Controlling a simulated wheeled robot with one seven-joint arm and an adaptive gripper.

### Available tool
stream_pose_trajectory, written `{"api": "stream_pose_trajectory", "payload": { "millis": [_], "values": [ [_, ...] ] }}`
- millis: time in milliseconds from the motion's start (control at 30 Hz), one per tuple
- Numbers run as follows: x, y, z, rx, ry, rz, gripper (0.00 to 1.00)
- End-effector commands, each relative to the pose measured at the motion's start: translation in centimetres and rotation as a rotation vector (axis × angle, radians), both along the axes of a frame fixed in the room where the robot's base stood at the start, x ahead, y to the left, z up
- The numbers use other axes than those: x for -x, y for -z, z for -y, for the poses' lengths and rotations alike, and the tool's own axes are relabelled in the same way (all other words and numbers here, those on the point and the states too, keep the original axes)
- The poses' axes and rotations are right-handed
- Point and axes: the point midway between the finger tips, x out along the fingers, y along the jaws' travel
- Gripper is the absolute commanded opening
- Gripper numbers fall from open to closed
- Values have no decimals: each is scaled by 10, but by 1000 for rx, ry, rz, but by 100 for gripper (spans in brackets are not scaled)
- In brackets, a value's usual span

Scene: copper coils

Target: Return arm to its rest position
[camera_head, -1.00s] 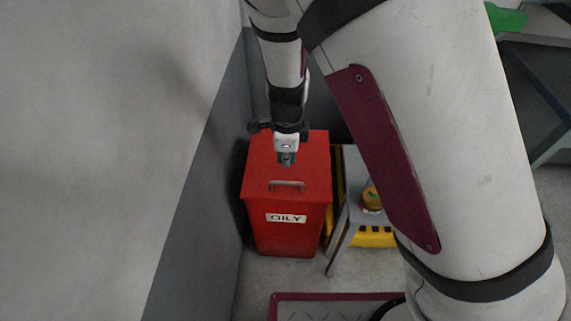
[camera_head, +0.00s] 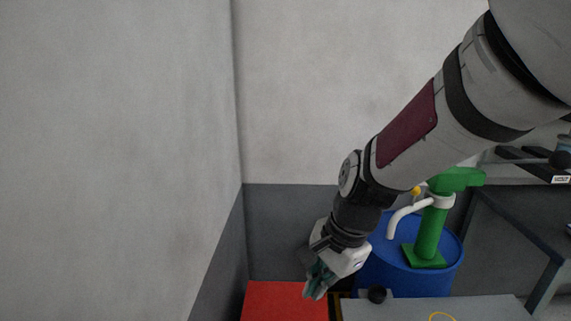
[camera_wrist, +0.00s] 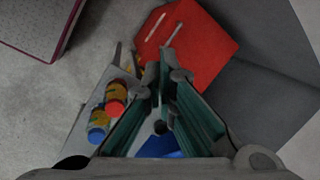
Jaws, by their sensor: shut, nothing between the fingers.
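My arm reaches from the upper right of the head view down to the middle. My gripper (camera_head: 316,285) hangs tilted downward at its end, near the back right part of the red bin's lid. It is shut and holds nothing. In the wrist view its green-padded fingers (camera_wrist: 165,92) point toward the red bin (camera_wrist: 205,52), whose lid handle shows. The bin's top (camera_head: 282,302) also shows at the bottom of the head view.
A blue drum (camera_head: 450,262) with a green pump (camera_head: 430,232) stands right of my gripper. A grey tabletop (camera_head: 440,307) is in front of it. Containers with red (camera_wrist: 116,91) and blue (camera_wrist: 98,134) tops show in the wrist view. A wall (camera_head: 120,150) fills the left.

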Motion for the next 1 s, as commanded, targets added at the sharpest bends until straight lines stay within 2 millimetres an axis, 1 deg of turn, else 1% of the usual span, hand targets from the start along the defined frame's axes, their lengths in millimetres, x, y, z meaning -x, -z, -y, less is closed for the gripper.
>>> {"api": "stream_pose_trajectory", "payload": {
  "millis": [33,100,167,200,267,400,500,600,733,867,1000],
  "values": [
    [12,-24,11,-5,-57,35,0],
    [28,-47,24,3,-151,77,0],
    [43,-66,35,17,-231,115,0],
    [53,-77,43,29,-283,141,0],
    [69,-93,54,54,-360,179,0],
    [107,-126,81,141,-535,262,0],
    [136,-144,98,221,-653,307,0],
    [161,-156,114,306,-755,334,0],
    [184,-165,127,391,-846,346,0],
    [195,-168,134,436,-893,345,0],
    [197,-168,134,443,-900,343,0]
  ]
}}
